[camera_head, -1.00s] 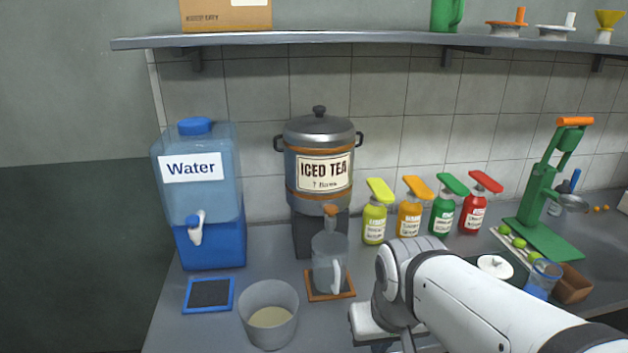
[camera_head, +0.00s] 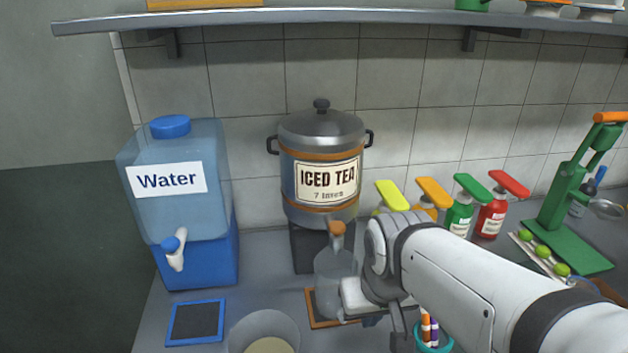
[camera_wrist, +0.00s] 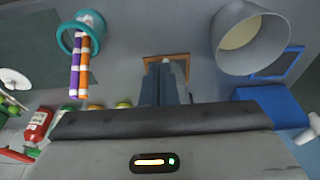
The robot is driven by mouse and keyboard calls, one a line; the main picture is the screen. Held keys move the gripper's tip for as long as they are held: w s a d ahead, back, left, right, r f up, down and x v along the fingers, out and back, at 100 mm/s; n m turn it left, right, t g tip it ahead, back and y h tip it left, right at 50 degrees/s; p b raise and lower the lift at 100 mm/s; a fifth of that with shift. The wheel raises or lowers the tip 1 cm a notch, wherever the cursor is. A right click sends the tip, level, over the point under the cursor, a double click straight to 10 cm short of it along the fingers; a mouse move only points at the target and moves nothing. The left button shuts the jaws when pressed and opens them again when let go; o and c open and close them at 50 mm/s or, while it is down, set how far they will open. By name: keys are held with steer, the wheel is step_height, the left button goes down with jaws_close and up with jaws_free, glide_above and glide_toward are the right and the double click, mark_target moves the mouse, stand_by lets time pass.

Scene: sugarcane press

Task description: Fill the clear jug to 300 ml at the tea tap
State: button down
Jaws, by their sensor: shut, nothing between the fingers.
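The iced tea urn (camera_head: 319,165) stands on a dark stand, its orange-handled tap (camera_head: 336,232) facing front. The clear jug (camera_head: 332,270) stands upright beneath the tap on an orange-framed mat (camera_head: 316,317). My arm hides the jug's right side and handle, and I cannot read any fill level. My gripper is at the jug's right side in the head view; I cannot tell whether it touches the jug. In the wrist view my gripper (camera_wrist: 166,68) shows its fingers together, pointing toward the mat (camera_wrist: 180,58).
A water dispenser (camera_head: 177,190) and a blue-framed pad (camera_head: 195,322) are left. A grey bin (camera_head: 240,330) with pale contents is front left. A teal cup with markers (camera_head: 433,340) stands below my arm. Several syrup bottles (camera_head: 460,215) and a green press (camera_head: 565,200) are right.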

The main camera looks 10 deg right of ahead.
steer(key=shift+a+r, duration=0.1)
steer(key=shift+a, duration=0.05)
step_height(320, 180, up, 15)
steer(key=g+p, duration=0.3)
steer(key=p, duration=0.7)
glide_above(338, 222)
steer(key=shift+w+d, duration=0.2)
steer(key=shift+w, duration=0.25)
steer(key=f, duration=0.6)
steer(key=f+p, duration=0.1)
steer(key=f, duration=0.3)
steer(key=shift+s+a, duration=0.15)
steer(key=shift+s, duration=0.15)
steer(key=shift+f, duration=0.1)
